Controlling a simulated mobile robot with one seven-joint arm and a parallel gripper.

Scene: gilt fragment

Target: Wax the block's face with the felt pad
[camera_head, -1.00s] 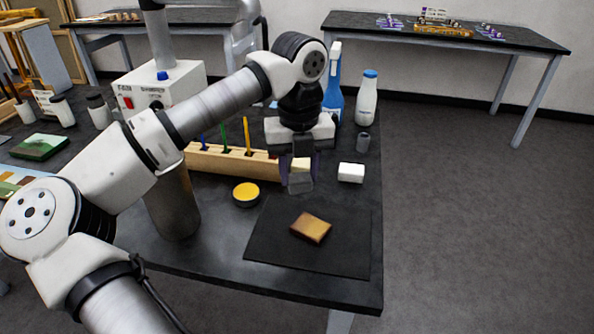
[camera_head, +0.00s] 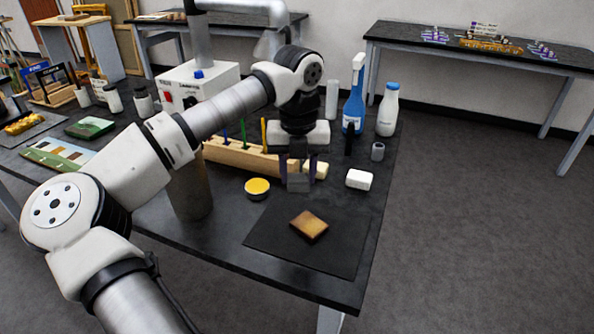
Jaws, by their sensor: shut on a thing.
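The block (camera_head: 309,227), with a golden-brown face turned up, lies on a black mat (camera_head: 270,241) near the table's front right. My gripper (camera_head: 299,172) points down behind the block, above the table. It is shut on a grey piece, seemingly the felt pad (camera_head: 298,184), held between dark fingers. A round tin of yellow wax (camera_head: 257,186) stands open to the left of the gripper. The pad is apart from the tin and the block in the picture. Its underside is hidden.
A wooden rack (camera_head: 235,157) with coloured sticks stands behind the tin.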

